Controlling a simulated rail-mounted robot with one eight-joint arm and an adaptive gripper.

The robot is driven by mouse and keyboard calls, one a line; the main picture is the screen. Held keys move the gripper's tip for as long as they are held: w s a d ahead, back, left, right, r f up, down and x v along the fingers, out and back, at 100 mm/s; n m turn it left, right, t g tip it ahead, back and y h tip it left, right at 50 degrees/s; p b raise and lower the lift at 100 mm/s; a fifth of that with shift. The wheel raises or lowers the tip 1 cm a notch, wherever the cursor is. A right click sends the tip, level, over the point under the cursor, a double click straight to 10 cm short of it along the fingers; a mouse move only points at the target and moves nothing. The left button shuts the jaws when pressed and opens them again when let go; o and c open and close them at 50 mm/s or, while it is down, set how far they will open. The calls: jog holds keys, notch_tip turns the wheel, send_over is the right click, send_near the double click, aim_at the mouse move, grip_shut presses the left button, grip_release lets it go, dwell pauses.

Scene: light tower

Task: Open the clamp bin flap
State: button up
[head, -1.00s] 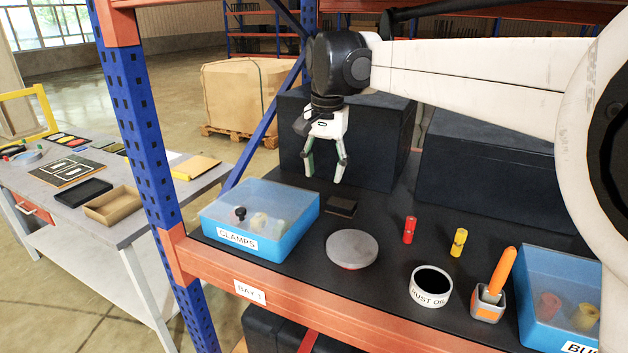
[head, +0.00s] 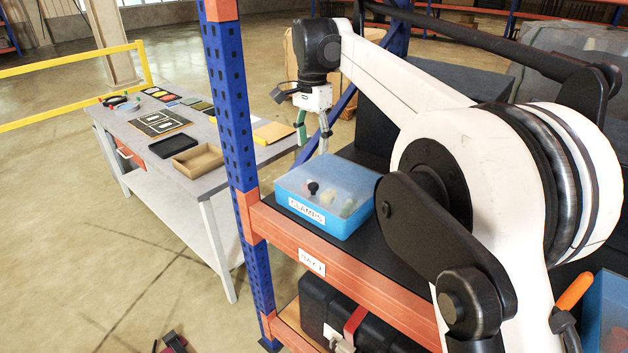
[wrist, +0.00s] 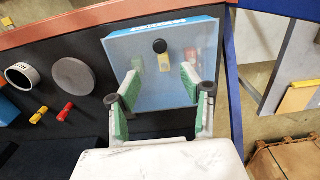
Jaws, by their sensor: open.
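The clamp bin (head: 318,209) is a blue box labelled CLAMPS at the left end of the shelf. Its translucent flap (head: 338,180) lies shut on top with a black knob (head: 313,187), and coloured items show faintly through it. My gripper (head: 312,148) is open and empty above the back edge of the bin. In the wrist view, its two green-padded fingers (wrist: 157,85) point across the flap towards the black knob (wrist: 159,46), short of it. Whether the fingertips touch the flap cannot be told.
A blue rack upright (head: 229,110) stands just left of the bin. Black boxes are behind it. In the wrist view, a grey disc (wrist: 73,75), red and yellow pieces and a white cup (wrist: 22,75) are on the shelf. A workbench (head: 215,180) stands beyond the upright.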

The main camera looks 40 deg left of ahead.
aim_at(313, 185)
notch_tip(313, 185, down, 12)
jog(key=shift+f+p, duration=0.15)
jog(key=shift+p, duration=0.2)
jog(key=shift+c, duration=0.5)
grip_shut()
